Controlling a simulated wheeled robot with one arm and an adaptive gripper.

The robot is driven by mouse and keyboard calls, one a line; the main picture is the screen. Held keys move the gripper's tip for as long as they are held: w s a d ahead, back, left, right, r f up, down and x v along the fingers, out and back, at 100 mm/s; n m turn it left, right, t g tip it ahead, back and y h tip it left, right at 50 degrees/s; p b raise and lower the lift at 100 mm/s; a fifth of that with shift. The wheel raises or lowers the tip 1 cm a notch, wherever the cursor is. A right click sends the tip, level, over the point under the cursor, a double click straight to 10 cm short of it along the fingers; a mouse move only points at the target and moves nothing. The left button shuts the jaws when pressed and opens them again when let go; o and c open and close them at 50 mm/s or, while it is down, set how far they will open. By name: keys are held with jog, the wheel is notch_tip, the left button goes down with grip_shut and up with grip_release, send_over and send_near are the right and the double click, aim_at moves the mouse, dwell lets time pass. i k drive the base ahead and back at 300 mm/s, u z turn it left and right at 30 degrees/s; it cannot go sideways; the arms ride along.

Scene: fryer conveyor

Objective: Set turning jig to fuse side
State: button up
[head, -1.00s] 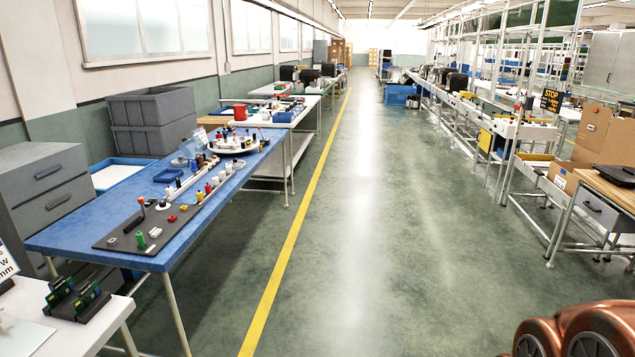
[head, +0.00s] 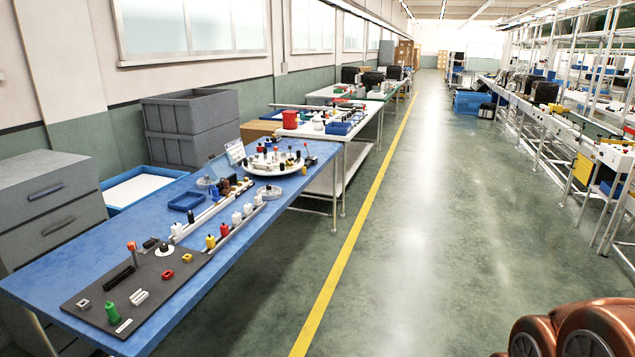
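I cannot tell for sure which thing is the turning jig, and no fuse side can be made out. A round white turntable-like plate (head: 254,172) carries several small coloured parts and stands at the far end of the blue table (head: 235,262). My gripper is not in view.
White rails with small bottles (head: 237,218) run along the blue table's middle. A blue tray (head: 187,201) lies behind them. Grey drawers (head: 45,205) and stacked grey crates (head: 190,125) stand at the left. The aisle (head: 410,220) right of the yellow line is clear.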

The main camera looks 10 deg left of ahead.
aim_at(265, 164)
jog(key=u, duration=0.4)
jog(key=i, duration=1.95)
jog(key=u, duration=0.5)
jog(key=i, duration=0.7)
jog(key=u, duration=1.35)
jog(key=k, duration=0.6)
jog(key=z, duration=0.7)
jog(key=i, duration=0.5)
